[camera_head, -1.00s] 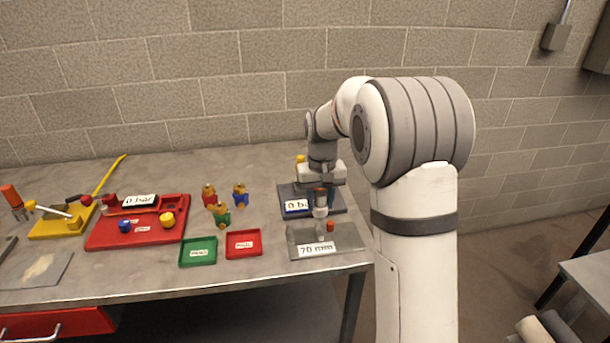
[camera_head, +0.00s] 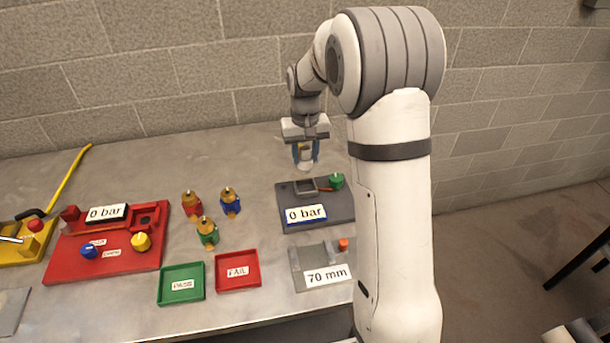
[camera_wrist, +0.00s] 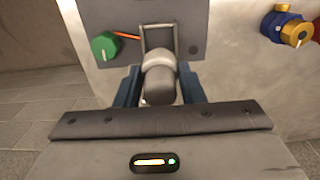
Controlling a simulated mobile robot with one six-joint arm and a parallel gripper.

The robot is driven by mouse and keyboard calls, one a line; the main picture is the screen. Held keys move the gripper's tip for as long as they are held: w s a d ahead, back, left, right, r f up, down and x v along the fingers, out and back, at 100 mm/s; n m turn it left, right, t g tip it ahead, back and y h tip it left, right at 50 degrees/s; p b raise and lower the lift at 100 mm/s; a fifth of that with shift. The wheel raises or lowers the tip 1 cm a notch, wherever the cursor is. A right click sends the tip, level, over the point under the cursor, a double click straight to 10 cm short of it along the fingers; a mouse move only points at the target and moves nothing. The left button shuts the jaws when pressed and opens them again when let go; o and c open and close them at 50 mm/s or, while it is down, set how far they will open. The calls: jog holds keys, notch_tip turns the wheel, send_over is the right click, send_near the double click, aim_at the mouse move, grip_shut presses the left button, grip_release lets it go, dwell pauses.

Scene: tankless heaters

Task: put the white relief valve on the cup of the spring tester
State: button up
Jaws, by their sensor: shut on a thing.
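My gripper (camera_head: 305,156) is shut on the white relief valve (camera_head: 307,165). It holds the valve in the air above and behind the dark grey station with the "0 bar" sign. In the wrist view the valve (camera_wrist: 158,80) sits between the two blue fingers, with a white collar and a greyer near end. The dark grey station, which looks like the spring tester (camera_head: 335,211), has a square frame (camera_head: 304,186), a green knob (camera_head: 336,181) and an orange lever. In the wrist view the square frame (camera_wrist: 157,38) lies beyond the valve, partly hidden by it. I cannot make out the cup.
A grey "70 mm" gauge (camera_head: 318,256) stands in front of the station. Green (camera_head: 182,284) and red (camera_head: 238,270) trays lie to its left. Several valves stand upright behind the trays (camera_head: 207,231). A red "0 bar" station (camera_head: 104,255) is farther left. Bare table lies behind.

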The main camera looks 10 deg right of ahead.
aim_at(306, 164)
notch_tip(306, 164, down, 4)
jog(key=shift+w+r, duration=0.1)
jog(key=shift+r, duration=0.05)
jog(key=shift+f+p, duration=0.55)
jog(key=shift+f, duration=1.35)
jog(key=shift+f, duration=0.15)
jog(key=o, duration=1.2)
